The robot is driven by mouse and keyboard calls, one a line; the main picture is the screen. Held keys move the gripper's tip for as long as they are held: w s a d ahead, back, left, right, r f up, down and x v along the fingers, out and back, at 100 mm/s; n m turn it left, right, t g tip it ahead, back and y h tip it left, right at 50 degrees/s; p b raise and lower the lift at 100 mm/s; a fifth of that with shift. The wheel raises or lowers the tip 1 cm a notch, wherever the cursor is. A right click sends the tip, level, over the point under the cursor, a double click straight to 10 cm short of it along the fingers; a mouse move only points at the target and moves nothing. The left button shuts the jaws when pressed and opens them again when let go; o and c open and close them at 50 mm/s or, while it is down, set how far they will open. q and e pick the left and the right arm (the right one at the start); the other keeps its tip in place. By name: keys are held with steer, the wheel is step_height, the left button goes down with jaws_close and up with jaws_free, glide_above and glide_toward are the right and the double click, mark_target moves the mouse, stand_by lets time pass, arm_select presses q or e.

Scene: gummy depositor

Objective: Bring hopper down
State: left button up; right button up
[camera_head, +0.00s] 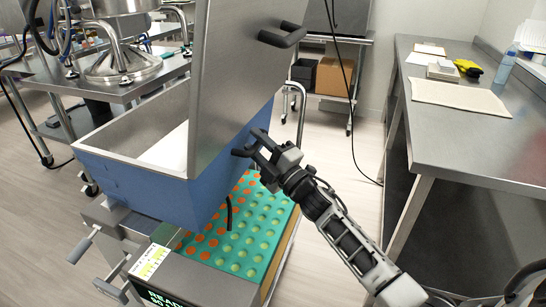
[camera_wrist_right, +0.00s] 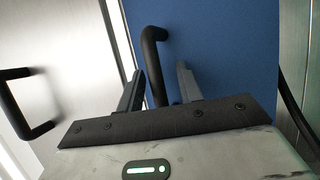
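The hopper (camera_head: 130,182) is a blue open-topped box with steel inside walls, at centre left in the head view. Its underside is above the green mold tray (camera_head: 262,228). A tall steel panel (camera_head: 232,75) with a black handle (camera_head: 285,36) stands up from it. My right gripper (camera_head: 264,153) is at a black handle on the hopper's blue right side. In the right wrist view, this side handle (camera_wrist_right: 153,60) runs between the two spread fingers, against the blue wall (camera_wrist_right: 225,45). Contact is not clear. My left gripper is not in view.
A steel counter (camera_head: 470,145) with a mat and a bottle runs along the right. A steel table (camera_head: 105,90) with a funnel-shaped machine stands at the upper left. A cart (camera_head: 340,37) with boxes is at the back. Floor is clear between hopper and counter.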

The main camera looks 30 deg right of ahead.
arm_select(q)
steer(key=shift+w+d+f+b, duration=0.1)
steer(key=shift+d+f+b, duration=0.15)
steer(key=shift+b, duration=1)
arm_select(e)
steer(key=v, duration=1.5)
steer(key=shift+s+d, duration=0.15)
steer(key=shift+s, duration=0.1)
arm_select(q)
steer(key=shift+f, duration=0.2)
